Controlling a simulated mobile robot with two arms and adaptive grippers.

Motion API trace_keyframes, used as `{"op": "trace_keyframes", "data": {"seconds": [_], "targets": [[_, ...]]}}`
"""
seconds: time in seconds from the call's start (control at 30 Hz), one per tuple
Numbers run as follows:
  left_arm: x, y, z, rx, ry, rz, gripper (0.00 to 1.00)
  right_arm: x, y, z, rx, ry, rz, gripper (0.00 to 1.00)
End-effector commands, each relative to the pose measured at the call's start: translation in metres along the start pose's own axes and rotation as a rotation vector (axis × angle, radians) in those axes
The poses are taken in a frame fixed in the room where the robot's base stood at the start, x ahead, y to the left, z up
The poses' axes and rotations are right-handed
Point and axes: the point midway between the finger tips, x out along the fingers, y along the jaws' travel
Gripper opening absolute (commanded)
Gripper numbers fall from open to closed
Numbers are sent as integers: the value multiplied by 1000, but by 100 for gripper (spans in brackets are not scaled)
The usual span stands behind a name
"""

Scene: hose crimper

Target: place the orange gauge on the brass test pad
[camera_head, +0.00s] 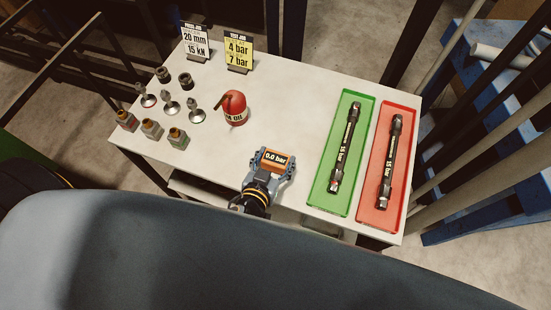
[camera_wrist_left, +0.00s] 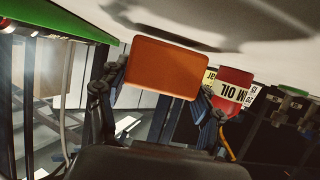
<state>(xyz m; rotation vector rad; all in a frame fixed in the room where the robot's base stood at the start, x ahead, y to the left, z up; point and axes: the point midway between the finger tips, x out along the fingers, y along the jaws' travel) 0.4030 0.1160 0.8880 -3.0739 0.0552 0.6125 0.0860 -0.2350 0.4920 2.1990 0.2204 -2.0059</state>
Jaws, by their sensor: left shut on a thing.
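The orange gauge (camera_head: 275,158), with a dark display reading 0.0 bar, is between the fingers of my left gripper (camera_head: 272,164) near the front edge of the white table. My left gripper is shut on it. In the left wrist view the orange gauge (camera_wrist_left: 160,68) shows its plain face, with a finger of the left gripper (camera_wrist_left: 159,95) on each side. The gap between gauge and tabletop is hard to judge. I cannot pick out a brass test pad in either view. My right gripper is not in view.
A green tray (camera_head: 319,192) and a red tray (camera_head: 367,213) each hold a black hose, right of the gauge. A red oil can (camera_head: 234,103), several metal fittings and two signs stand left and behind. The white tabletop (camera_head: 292,115) is clear between can and green tray.

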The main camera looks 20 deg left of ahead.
Motion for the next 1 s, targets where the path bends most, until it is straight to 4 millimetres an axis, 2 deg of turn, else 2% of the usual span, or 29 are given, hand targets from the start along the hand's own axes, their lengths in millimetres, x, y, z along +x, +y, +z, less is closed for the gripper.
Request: {"op": "trace_keyframes", "data": {"seconds": [0.47, 0.5, 0.6, 1.0], "targets": [[4, 0, 9, -1, 2, 2, 22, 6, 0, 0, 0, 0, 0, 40], [3, 0, 8, -1, 0, 1, 72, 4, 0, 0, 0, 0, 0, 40], [3, 0, 8, 0, 0, 1, 88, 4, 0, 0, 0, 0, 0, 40], [3, 0, 8, 3, 0, 2, 88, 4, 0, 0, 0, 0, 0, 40]]}}
